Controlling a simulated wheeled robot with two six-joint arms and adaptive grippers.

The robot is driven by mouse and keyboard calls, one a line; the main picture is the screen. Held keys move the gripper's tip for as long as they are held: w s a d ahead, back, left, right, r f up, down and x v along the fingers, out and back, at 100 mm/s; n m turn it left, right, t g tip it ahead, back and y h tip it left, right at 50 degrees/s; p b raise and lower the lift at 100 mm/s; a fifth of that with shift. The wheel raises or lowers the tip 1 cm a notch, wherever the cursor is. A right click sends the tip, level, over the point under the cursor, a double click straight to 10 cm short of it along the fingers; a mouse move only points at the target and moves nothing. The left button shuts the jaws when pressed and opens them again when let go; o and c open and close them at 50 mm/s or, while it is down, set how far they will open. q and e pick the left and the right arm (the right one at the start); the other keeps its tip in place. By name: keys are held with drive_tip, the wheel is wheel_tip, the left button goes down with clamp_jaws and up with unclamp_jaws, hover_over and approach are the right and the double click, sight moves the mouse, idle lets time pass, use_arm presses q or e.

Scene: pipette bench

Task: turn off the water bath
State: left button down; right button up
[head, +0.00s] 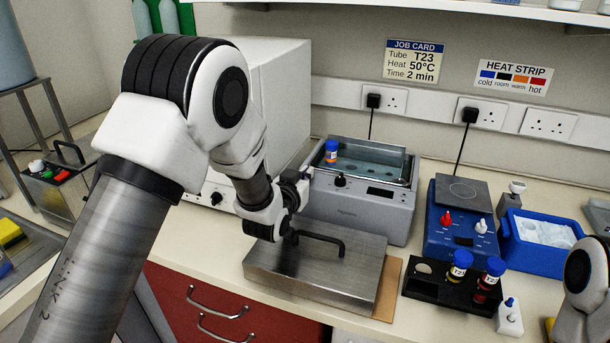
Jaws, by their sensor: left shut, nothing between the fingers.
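The water bath (362,211) is a grey box with an open, water-filled basin at the back of the bench. Its front panel has a small black knob or switch (340,180) and a dark display (382,191). I cannot read the display. A blue-capped tube with an orange body (331,151) stands at the basin's left. My left gripper (301,181) is shut and empty beside the bath's front left side, left of the black knob. Whether it touches the casing is unclear. My right arm shows at the right edge, but its gripper is out of view.
A steel lid (290,278) with a black handle lies before the bath on a brown board (387,290). A blue mixer-like device (446,245), a black tube rack (425,288) and a blue ice box (540,255) stand right. A black plug (373,101) sits in the wall socket behind.

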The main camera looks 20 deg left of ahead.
use_arm(q)
drive_tip(key=shift+w+r+p, duration=0.15)
drive_tip(key=shift+r+p, duration=0.6)
drive_tip(key=shift+r, duration=0.35)
drive_tip(key=shift+w+r+p, duration=0.1)
drive_tip(key=shift+r+p, duration=0.6)
drive_tip(key=shift+r, duration=0.4)
drive_tip(key=s+r+b, duration=0.2)
drive_tip(key=s+r, duration=0.1)
drive_tip(key=s, duration=0.6)
drive_tip(key=shift+s+a+b, duration=0.15)
drive_tip(key=shift+s+b, duration=0.05)
drive_tip(key=shift+b, duration=0.2)
use_arm(e)
drive_tip(key=shift+s+d+r, duration=0.1)
drive_tip(key=shift+s+d, duration=0.05)
drive_tip(key=shift+s, duration=0.15)
use_arm(q)
drive_tip(key=shift+w, duration=0.1)
